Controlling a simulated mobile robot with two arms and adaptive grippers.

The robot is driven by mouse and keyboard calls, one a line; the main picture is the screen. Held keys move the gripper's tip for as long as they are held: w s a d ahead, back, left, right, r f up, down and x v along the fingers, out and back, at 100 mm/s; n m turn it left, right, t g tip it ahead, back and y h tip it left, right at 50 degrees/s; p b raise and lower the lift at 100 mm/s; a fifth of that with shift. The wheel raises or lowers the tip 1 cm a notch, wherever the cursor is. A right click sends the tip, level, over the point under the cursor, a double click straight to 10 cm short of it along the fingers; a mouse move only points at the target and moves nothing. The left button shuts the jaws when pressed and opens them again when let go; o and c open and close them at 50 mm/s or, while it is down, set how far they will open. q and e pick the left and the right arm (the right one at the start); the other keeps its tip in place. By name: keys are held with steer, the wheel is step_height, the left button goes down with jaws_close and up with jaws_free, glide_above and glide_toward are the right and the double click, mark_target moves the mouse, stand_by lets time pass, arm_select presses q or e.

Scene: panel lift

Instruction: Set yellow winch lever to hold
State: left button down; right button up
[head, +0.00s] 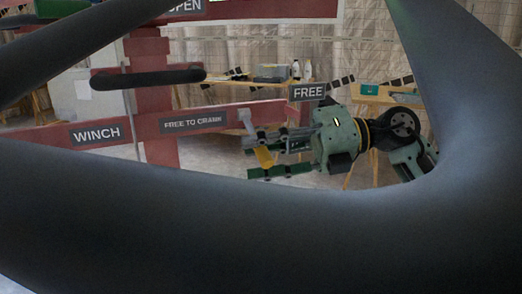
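The yellow winch lever (264,157) sits near the right part of the red beam, below and left of the FREE sign (308,92). A grey piece (246,120) stands just above it. My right gripper (258,157) reaches in from the right, with one finger above and one below the yellow part. Its fingers are apart; I cannot tell whether they touch the lever. The fingers hide part of the lever. No HOLD sign is visible. I cannot make out my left gripper.
A red beam (139,128) with WINCH and FREE TO CRANK signs crosses a red post (151,62). A black bar handle (148,77) sticks out above it. Behind are a workbench (225,91) and a wooden trestle (372,97). My dark arm parts cover much of the foreground.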

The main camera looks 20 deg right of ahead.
steer(key=v, duration=1.2)
steer(key=shift+s, duration=0.1)
stand_by(0.5)
